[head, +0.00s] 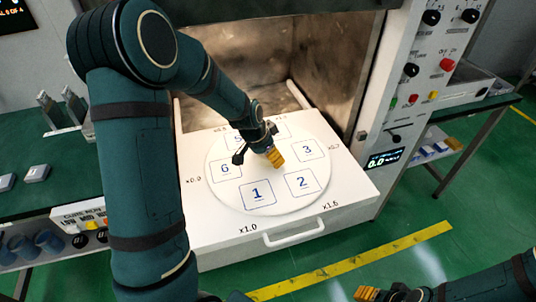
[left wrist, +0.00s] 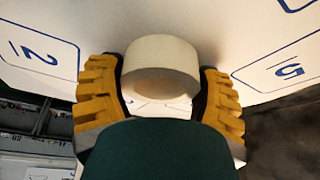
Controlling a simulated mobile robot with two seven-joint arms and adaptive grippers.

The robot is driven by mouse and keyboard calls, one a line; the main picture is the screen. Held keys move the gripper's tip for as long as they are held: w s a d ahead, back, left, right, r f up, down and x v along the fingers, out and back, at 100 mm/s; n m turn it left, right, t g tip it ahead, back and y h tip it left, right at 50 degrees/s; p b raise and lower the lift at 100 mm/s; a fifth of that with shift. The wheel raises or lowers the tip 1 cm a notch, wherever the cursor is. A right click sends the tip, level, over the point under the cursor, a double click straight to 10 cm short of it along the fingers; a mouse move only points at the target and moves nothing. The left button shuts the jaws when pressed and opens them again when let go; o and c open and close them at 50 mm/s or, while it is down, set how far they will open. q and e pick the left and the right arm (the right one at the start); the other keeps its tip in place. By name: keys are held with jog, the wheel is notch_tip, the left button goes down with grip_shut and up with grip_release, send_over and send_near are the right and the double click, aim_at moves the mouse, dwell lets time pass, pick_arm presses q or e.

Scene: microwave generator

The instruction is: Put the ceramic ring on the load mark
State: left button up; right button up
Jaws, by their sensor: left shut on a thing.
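The white ceramic ring (left wrist: 163,50) is between the yellow fingers of my left gripper (left wrist: 162,80) in the left wrist view. My left gripper (head: 276,158) is shut on it, over the middle of the round white turntable (head: 225,190). In the head view the ring is hidden by the fingers. I cannot tell whether it touches the surface. The turntable has numbered square marks, with 1 (head: 257,193), 2 (head: 302,182), 3 (head: 307,149) and 6 (head: 225,170) readable. I see no mark labelled load. My right gripper (head: 370,293) is at the bottom edge, partly cut off.
The turntable lies on a white drawer with a front handle (head: 293,234), in front of an open metal chamber (head: 290,70). A control panel (head: 430,60) stands at the right of the chamber. A green bench (head: 60,165) with small white blocks is at the left.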

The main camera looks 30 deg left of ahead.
pick_arm(q)
jog(key=shift+f, duration=0.1)
jog(key=o, duration=1.3)
jog(key=shift+c, duration=0.2)
jog(key=shift+r, duration=0.25)
jog(key=p+v, duration=0.2)
jog(key=v, duration=0.9)
jog(key=shift+s+r+p, duration=0.2)
jog(key=shift+r+p, duration=0.1)
jog(key=shift+r, duration=0.05)
